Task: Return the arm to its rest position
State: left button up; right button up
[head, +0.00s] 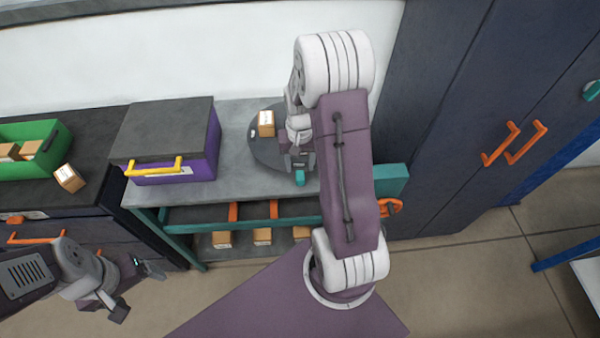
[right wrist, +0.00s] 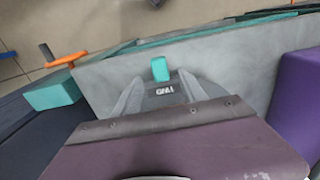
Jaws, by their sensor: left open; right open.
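My right arm reaches over the grey table (head: 235,115). Its gripper (head: 300,165) is open above the right part of the tabletop, beside a dark round disc (head: 258,150). A small teal piece shows at the gripper in the head view and in the right wrist view (right wrist: 160,68); I cannot tell whether it belongs to the gripper. No box shows between the fingers (right wrist: 155,95) in the right wrist view. My left gripper (head: 135,288) is open and empty at the lower left, in front of the dark drawer cabinet (head: 85,235).
A small cardboard box (head: 266,123) sits on the disc. A purple case (head: 205,150) with a yellow handle stands to its left. A green bin (head: 50,130) holds boxes; another box (head: 69,178) lies beside it. A dark cupboard (head: 440,110) with orange handles stands right.

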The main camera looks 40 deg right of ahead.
jog(key=shift+r, duration=1.5)
jog(key=shift+a, duration=0.1)
jog(key=s+a+r+n+t, duration=0.1)
jog(key=a+r+n, duration=0.1)
jog(key=a, duration=0.4)
jog(key=s+a+r+n, duration=0.1)
jog(key=s+a+n, duration=0.1)
jog(key=a, duration=0.3)
jog(key=s+a+f+n, duration=0.1)
jog(key=s+a+n, duration=0.1)
jog(key=s, duration=0.3)
jog(key=shift+s+a+f, duration=0.35)
jog(key=shift+a, duration=0.1)
